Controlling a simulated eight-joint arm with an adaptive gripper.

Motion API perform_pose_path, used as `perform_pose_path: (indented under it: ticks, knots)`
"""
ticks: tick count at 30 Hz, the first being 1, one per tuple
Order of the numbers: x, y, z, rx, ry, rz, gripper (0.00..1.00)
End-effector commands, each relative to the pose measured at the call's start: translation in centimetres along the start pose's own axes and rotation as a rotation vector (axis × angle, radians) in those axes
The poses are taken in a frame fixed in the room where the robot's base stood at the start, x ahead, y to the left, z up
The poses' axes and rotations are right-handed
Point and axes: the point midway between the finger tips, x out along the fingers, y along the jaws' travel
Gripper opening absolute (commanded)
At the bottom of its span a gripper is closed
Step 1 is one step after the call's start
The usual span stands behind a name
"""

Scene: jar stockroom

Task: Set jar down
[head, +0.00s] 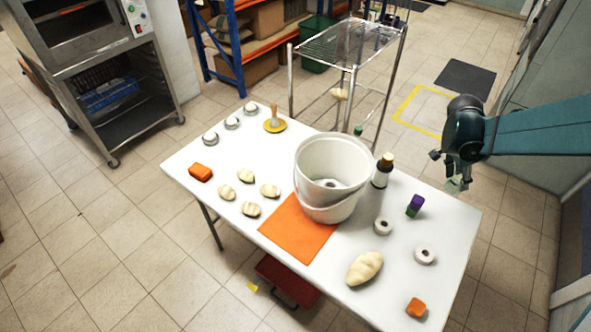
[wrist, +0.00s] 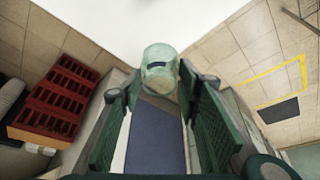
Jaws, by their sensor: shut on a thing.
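My gripper (wrist: 160,92) is shut on a pale green, see-through jar (wrist: 158,58), which shows between its fingertips in the wrist view. In the head view my gripper (head: 457,170) is at the right, by the right edge of the white table (head: 355,236). Only a small greenish part of the jar (head: 455,185) shows below the fingers there. How high the jar is above the tabletop is hard to tell. A dark mark shows on the jar in the wrist view.
A dark bottle (head: 382,171), a purple and green block (head: 415,206), white rolls (head: 425,254), a loaf (head: 365,268) and an orange block (head: 416,307) are on the table's right half. Bare tabletop lies between them.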

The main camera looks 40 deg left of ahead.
Motion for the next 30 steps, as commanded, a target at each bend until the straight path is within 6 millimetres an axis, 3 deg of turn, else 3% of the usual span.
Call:
perform_pose_path:
  ticks: [12, 21, 30]
  knots:
    - [-9.4, 0.0, -3.9, 0.0, 0.0, 0.0, 0.2]
    - [-14.2, 0.0, -5.9, 0.0, 0.0, 0.0, 0.2]
    - [-16.0, -4.3, -2.1, -0.071, 0.0, -0.029, 0.2]
